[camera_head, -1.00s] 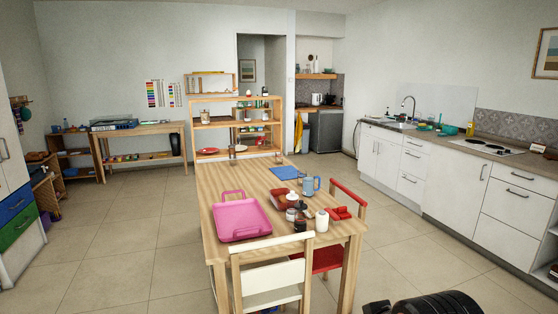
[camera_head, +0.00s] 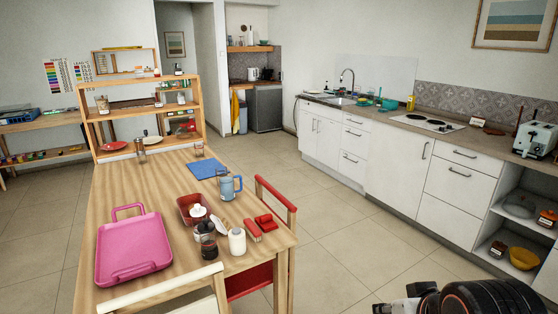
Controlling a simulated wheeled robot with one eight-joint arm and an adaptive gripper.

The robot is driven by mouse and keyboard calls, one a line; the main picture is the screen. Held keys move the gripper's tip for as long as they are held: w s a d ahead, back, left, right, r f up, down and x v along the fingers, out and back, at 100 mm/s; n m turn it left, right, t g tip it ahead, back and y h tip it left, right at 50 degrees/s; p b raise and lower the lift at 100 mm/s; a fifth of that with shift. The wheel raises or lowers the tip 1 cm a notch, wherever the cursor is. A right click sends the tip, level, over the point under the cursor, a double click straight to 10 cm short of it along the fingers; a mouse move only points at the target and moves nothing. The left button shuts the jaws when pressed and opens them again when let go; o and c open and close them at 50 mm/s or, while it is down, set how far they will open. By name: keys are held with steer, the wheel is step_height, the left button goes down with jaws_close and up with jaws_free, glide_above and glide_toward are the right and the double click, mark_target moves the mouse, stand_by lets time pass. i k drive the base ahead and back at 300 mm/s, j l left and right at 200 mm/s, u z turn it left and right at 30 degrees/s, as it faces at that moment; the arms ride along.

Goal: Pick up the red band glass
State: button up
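Two clear glasses stand at the far end of the wooden table: one glass (camera_head: 199,150) near the right edge and a taller glass (camera_head: 140,150) farther left. Both are small in view, and I cannot tell for sure which one has a red band. My gripper (camera_head: 392,307) shows as a dark shape at the bottom right edge, partly cut off by the frame. It is far from the glasses and over the floor side of the table. Whether its fingers are open or shut does not show.
White counters (camera_head: 395,160) line the right wall. Floor between is clear.

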mark_target(199, 149)
steer(key=i+l+z, duration=0.45)
steer(key=i, duration=0.65)
steer(key=i+z, duration=0.4)
steer(key=i, duration=0.7)
steer(key=i+j+u, duration=0.15)
steer(key=i+u, duration=0.35)
steer(key=i+l+u, duration=0.15)
steer(key=i+u, duration=0.35)
steer(key=i, duration=0.2)
steer(key=i+l+u, duration=0.3)
steer(key=i+u, duration=0.2)
steer(key=i+j+u, duration=0.15)
steer(key=i+u, duration=0.55)
steer(key=i, duration=0.15)
steer(key=i+u, duration=0.3)
steer(key=i, duration=0.1)
